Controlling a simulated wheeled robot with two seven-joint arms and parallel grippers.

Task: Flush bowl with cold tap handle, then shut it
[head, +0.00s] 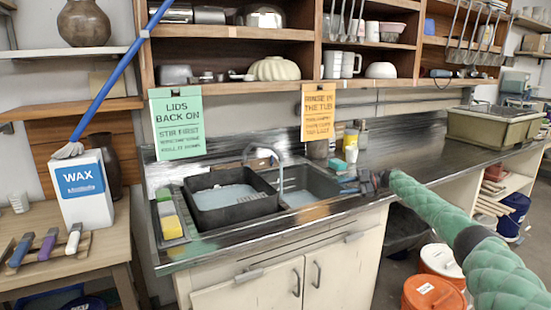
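The steel sink has a right bowl (318,180) with pale bluish water or a light surface at its bottom. The curved tap (262,147) stands behind the sink, and its spout end hangs over the bowls. A thin pale line below the spout looks like running water, but it is too small to be sure. I cannot make out a cold tap handle clearly. My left gripper is out of view.
A black tub (205,211) with pale water sits in the left bowl. Sponges (170,222) lie left of it. The counter (420,140) to the right is mostly clear.

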